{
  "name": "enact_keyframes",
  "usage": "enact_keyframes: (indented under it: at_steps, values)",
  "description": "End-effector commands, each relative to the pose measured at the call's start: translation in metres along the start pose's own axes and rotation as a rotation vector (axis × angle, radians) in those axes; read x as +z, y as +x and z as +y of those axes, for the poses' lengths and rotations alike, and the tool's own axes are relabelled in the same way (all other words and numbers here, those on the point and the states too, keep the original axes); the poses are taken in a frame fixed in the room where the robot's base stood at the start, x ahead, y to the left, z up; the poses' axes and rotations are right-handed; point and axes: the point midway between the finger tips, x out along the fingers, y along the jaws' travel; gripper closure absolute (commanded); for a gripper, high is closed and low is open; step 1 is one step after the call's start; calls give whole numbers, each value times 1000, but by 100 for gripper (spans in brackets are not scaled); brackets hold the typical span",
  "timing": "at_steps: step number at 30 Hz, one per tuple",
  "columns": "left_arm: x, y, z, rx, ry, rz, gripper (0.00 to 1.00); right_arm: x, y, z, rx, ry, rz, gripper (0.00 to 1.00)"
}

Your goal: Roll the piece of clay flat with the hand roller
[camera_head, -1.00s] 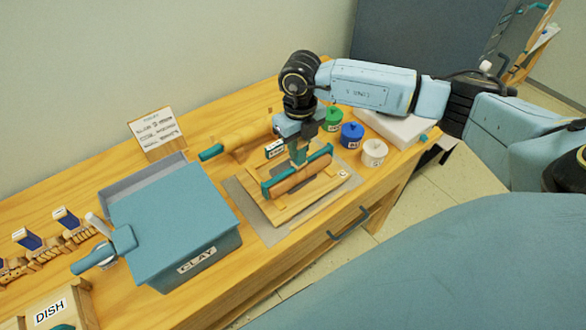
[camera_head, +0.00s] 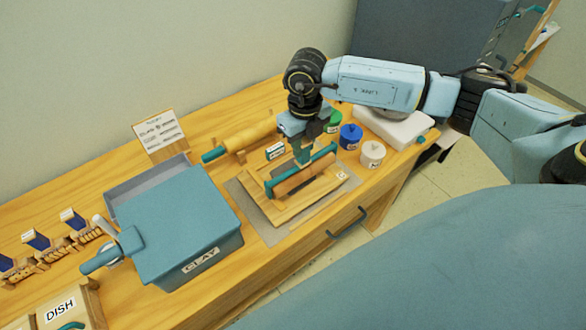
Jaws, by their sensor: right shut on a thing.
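The hand roller (camera_head: 306,178), a brown cylinder in a teal frame, lies slantwise over the wooden board (camera_head: 287,211) on the table. My right gripper (camera_head: 302,158) comes down from above and is shut on the roller's teal handle, at about the middle of the roller. I cannot make out a separate piece of clay; the roller and gripper hide part of the board. I cannot tell whether the roller touches clay. My left gripper is not in view.
The board lies on a grey mat (camera_head: 248,210). A teal clay box (camera_head: 185,225) stands left of it. A wooden rolling pin (camera_head: 250,134) lies behind. Blue (camera_head: 351,136) and white (camera_head: 372,154) jars and a white block (camera_head: 395,128) are to the right.

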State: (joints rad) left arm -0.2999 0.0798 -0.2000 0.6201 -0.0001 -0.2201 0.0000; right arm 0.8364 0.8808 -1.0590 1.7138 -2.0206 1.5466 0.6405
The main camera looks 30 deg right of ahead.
Motion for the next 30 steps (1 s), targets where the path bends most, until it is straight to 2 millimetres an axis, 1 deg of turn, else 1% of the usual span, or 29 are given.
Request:
enact_keyframes:
  at_steps: [1, 12, 15, 30]
  values:
    - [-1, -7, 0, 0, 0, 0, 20, 1, -10, 0, 0, 0, -2, 100]
    - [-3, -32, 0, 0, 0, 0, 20, 1, -47, 0, 1, 1, -4, 100]
    - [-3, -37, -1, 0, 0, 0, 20, 1, -54, 0, 1, 1, -3, 100]
    - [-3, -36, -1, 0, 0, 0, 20, 1, -54, 0, 1, 1, -2, 100]
